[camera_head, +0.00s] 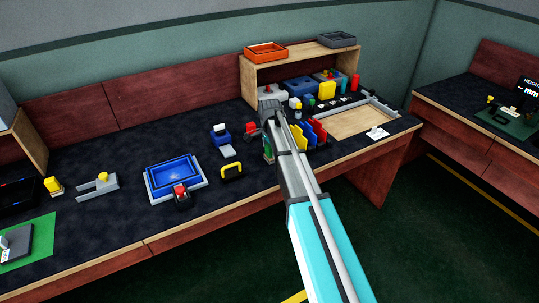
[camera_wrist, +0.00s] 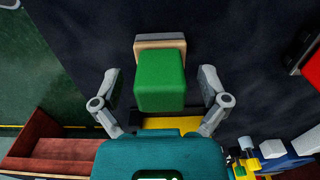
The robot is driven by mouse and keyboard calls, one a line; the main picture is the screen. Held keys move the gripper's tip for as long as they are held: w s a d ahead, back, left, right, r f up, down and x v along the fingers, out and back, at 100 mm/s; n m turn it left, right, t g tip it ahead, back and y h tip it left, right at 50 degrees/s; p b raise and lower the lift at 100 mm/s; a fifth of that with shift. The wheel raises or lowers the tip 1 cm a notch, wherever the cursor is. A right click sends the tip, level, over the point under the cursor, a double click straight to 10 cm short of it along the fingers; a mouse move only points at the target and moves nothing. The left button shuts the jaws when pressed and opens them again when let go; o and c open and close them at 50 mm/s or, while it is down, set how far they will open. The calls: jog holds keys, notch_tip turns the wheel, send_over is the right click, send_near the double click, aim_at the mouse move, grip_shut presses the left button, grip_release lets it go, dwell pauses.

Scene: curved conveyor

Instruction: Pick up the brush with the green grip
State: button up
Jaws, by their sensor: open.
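The brush has a green block-shaped grip (camera_wrist: 160,82) and a tan and grey base (camera_wrist: 160,41). In the wrist view it sits in the middle, between the two fingers of my gripper (camera_wrist: 160,86). My gripper is open, with a gap between each finger and the green grip. In the head view a small green part (camera_head: 267,151) shows beside my arm, near the front of the bench; my arm hides most of that spot. My gripper's end (camera_head: 268,122) is there too, its fingers hard to make out.
Upright yellow, blue and red plates (camera_head: 314,133) stand close to the right of my arm. A yellow-handled item (camera_head: 232,171) and a blue tray (camera_head: 172,174) lie to the left. A wooden shelf (camera_head: 248,75) stands behind. The dark bench top between the tray and shelf is partly clear.

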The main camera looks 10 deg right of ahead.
grip_shut()
dwell(0.4)
jog(key=shift+r, duration=0.15)
notch_tip(320, 180, up, 2)
jog(key=shift+r+p, duration=0.1)
jog(key=shift+p, duration=1.15)
jog(key=s+r+p, duration=1)
jog(key=s, duration=0.4)
jog(key=shift+d+r+p, duration=0.15)
jog(key=shift+r+p, duration=0.1)
jog(key=shift+p, duration=0.05)
